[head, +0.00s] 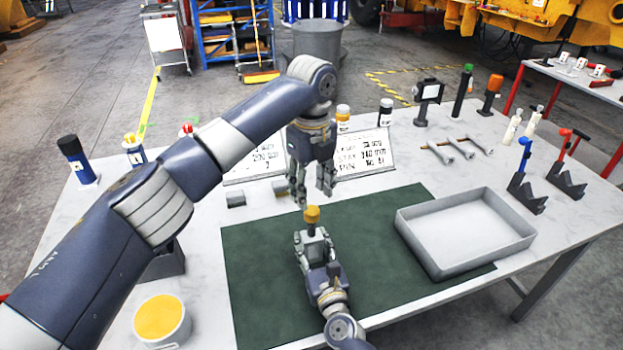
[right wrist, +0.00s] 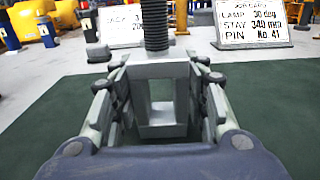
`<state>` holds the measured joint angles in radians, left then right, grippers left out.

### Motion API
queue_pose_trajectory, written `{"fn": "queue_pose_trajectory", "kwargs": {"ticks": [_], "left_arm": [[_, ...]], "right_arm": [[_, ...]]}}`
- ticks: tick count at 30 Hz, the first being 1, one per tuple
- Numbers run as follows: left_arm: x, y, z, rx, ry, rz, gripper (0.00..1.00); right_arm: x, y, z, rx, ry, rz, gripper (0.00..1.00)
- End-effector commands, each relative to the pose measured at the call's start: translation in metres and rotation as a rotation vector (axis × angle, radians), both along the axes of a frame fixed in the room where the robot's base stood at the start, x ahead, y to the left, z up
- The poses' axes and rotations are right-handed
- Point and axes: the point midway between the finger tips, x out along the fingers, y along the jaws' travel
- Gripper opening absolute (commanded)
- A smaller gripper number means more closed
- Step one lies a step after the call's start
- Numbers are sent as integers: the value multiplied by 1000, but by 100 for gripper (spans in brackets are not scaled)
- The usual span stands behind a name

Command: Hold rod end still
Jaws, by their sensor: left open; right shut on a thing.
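My right gripper (head: 314,248) is low over the green mat (head: 262,270). It is shut on the rod end (right wrist: 158,72), a grey fork-shaped block with a square opening between the jaws in the right wrist view. A dark threaded rod (right wrist: 154,25) rises upright from the block. In the head view a yellow-orange cap (head: 312,214) shows just above the right gripper; the block is mostly hidden there. My left gripper (head: 313,192) is open and points down. Its fingers are just above the cap, apart from each other; I cannot tell whether they touch it.
A grey tray (head: 415,247) stands empty at the right. Two sign cards (head: 362,155) and small grey blocks (head: 236,199) lie behind the mat. Several metal rods (head: 463,148), a yellow-topped tub (head: 160,318) and stands with red and blue clamps (head: 527,190) surround the work area.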

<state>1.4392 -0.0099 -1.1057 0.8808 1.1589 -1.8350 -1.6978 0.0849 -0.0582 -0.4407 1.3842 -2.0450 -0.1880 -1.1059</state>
Motion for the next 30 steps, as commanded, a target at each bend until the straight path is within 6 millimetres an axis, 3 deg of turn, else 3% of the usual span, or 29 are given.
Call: {"fn": "queue_pose_trajectory", "kwargs": {"ticks": [30], "left_arm": [[0,0,10,0,-3,1891,45]], "right_arm": [[0,0,0,0,0,-1,0]]}}
